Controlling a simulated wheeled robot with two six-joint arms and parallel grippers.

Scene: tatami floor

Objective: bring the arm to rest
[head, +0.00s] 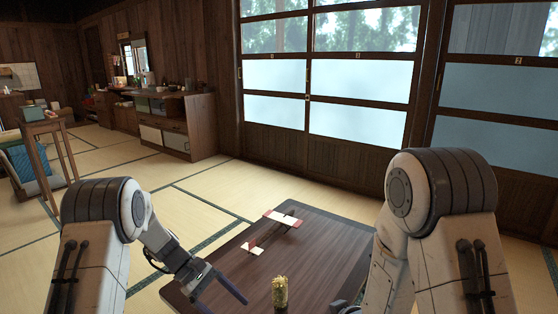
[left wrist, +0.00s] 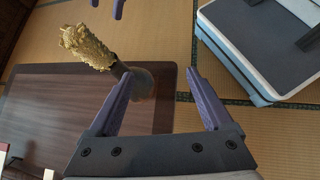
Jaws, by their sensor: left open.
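My left gripper (head: 222,298) is over the left front part of the low dark wooden table (head: 300,255). In the left wrist view its two purple fingers (left wrist: 160,95) stand wide apart with nothing between them. A gold, rough-textured upright object (head: 280,291) stands near the table's front, right of my left gripper and apart from it; it also shows in the left wrist view (left wrist: 88,47). My right arm comes in from the right, and its gripper is mostly hidden in the head view. Two separated purple fingertips (left wrist: 106,6) at the top of the left wrist view appear to be the right gripper's.
A red and white item (head: 284,218) and a smaller one (head: 252,247) lie on the table's far left part. A wooden cabinet (head: 170,120) stands along the back wall, and a small wooden stand (head: 45,130) is at left. Open tatami (head: 130,160) lies between.

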